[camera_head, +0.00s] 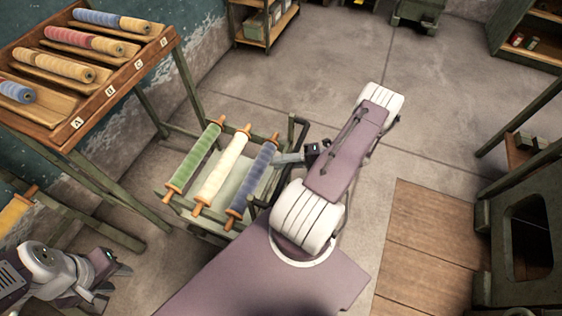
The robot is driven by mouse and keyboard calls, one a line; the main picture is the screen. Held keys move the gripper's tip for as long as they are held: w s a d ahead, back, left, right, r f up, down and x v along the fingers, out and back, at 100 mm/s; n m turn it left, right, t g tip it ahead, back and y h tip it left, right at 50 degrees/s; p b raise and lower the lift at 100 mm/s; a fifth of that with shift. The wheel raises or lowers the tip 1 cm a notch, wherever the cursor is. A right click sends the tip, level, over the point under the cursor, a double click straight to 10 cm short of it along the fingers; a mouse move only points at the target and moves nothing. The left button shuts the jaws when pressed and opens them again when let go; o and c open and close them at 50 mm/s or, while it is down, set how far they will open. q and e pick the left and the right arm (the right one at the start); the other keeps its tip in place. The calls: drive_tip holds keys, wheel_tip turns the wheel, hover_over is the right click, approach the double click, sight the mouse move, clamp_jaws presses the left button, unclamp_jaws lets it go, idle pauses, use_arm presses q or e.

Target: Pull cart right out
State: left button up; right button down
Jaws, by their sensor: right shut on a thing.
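The cart (237,175) is a dark green frame with a pale top at the middle left. Three rolls with wooden ends lie across it: green (194,160), cream (222,168) and blue (252,181). My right gripper (291,158) is at the cart's right side, shut on the cart; its fingertips are small and partly hidden, so the exact grip point is unclear. My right arm covers the cart's lower right corner. My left gripper (115,283) is at the lower left, apart from the cart, with its fingers spread and nothing between them.
A wooden rack (92,70) with colored rolls and lettered slots stands close to the cart's left. The concrete floor (300,70) is clear beyond the cart. Wooden boards (425,250) lie at lower right, beside a dark green cabinet (490,245). A small shelf (262,35) stands at the back.

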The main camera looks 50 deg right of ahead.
drive_tip(key=c, duration=1.5)
unclamp_jaws()
drive_tip(key=shift+s, duration=0.1)
drive_tip(key=shift+o, duration=1)
drive_tip(key=shift+s+d, duration=0.2)
drive_tip(key=v, duration=0.9)
drive_tip(key=shift+b, duration=0.4)
